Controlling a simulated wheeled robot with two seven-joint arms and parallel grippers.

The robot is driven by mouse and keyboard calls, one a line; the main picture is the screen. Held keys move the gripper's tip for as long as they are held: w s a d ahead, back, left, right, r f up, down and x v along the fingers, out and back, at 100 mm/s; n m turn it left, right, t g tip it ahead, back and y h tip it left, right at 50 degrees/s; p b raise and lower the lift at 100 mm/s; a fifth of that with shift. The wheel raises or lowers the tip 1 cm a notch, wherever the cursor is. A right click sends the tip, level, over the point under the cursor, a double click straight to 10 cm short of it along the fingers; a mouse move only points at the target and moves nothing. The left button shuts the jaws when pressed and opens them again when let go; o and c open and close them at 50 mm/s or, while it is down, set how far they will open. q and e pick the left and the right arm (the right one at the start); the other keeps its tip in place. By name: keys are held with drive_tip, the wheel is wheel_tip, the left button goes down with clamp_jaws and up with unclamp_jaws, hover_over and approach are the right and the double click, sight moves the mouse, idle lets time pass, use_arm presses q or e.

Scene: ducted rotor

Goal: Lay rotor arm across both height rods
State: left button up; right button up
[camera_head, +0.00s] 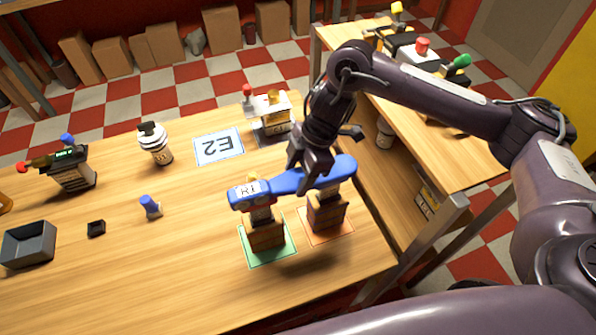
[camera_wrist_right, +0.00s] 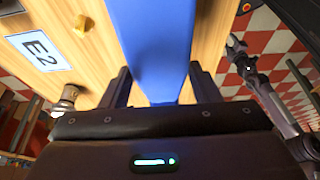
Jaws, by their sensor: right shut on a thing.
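The rotor arm (camera_head: 283,183) is a long blue bar with a white label at its left end. My right gripper (camera_head: 313,174) is shut on its middle from above. In the right wrist view the blue bar (camera_wrist_right: 155,45) runs between the two fingers (camera_wrist_right: 162,88). Below the bar stand two wooden stands, one (camera_head: 265,235) on a green-edged mat and one (camera_head: 327,213) on an orange-edged mat. The bar spans above both and hides their tops, so I cannot tell the height rods apart or whether the bar touches them.
A card marked E2 (camera_head: 218,147) lies behind, beside a pale device (camera_head: 272,118). The front middle tabletop is clear.

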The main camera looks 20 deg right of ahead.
drive_tip(key=shift+f, duration=0.2)
drive_tip(key=o, duration=1.3)
drive_tip(key=shift+c, duration=0.2)
drive_tip(key=shift+v, duration=3.95)
drive_tip(key=shift+s, duration=0.1)
